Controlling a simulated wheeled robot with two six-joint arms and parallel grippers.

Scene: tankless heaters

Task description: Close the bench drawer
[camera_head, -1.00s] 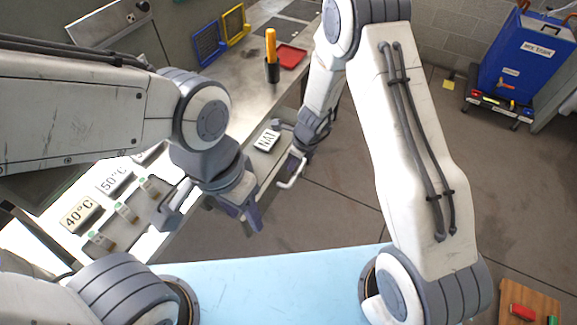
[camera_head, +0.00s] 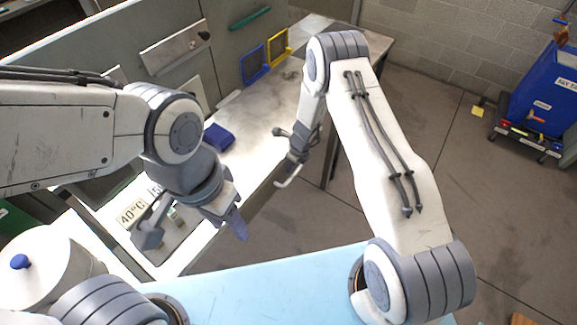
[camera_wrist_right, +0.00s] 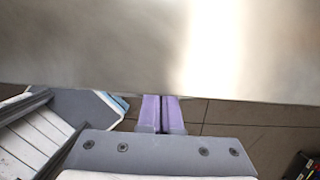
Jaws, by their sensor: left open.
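The steel bench (camera_head: 262,105) runs from lower left to upper right, and its near edge passes behind my grippers. I cannot make out the drawer or how far it stands out; my arms cover much of the bench front. My left gripper (camera_head: 232,222) is open and empty in front of the bench edge, near the 40°C plate (camera_head: 131,212). My right gripper (camera_head: 287,160) is by the bench edge further along. In the right wrist view its purple fingers (camera_wrist_right: 161,112) lie together with nothing seen between them. A broad metal surface (camera_wrist_right: 120,45) hides their tips.
A blue frame (camera_head: 253,66) and a yellow frame (camera_head: 280,46) stand at the bench back, and a dark blue block (camera_head: 218,138) lies nearer. A white pot (camera_head: 50,268) is at lower left. A blue cart (camera_head: 545,100) stands at right.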

